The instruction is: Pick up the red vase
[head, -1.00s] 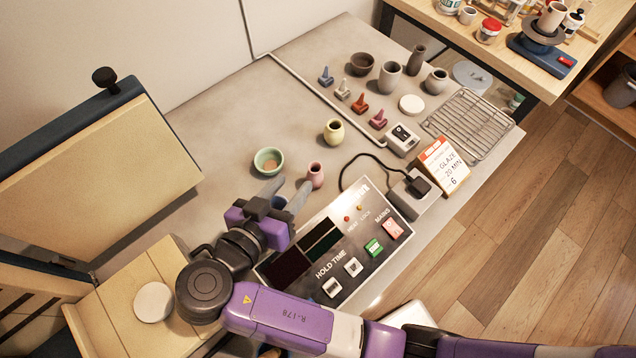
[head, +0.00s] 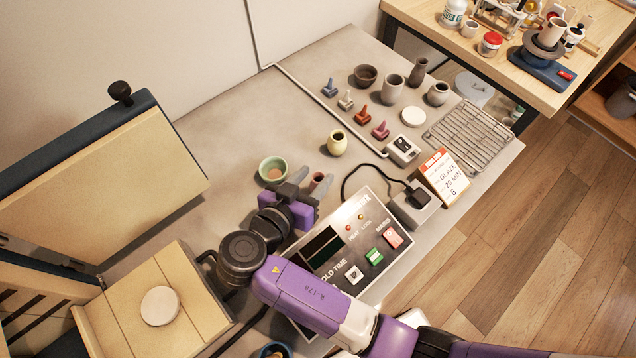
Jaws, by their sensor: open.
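The red vase (head: 317,179) is small and pinkish-red with a dark mouth. It stands on the grey table, right of the green bowl (head: 272,170) and below the cream vase (head: 337,142). My gripper (head: 315,181) is open, with its grey fingers pointing up the picture. The vase's top shows between the two fingers, and its lower part is hidden by them. I cannot tell whether either finger touches it.
The control panel (head: 345,243) lies close to the right of my gripper, with a black cable (head: 345,181) above it. Grey pots, coloured cones and a wire rack (head: 470,136) stand farther up. The table (head: 225,130) left of the bowl is clear.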

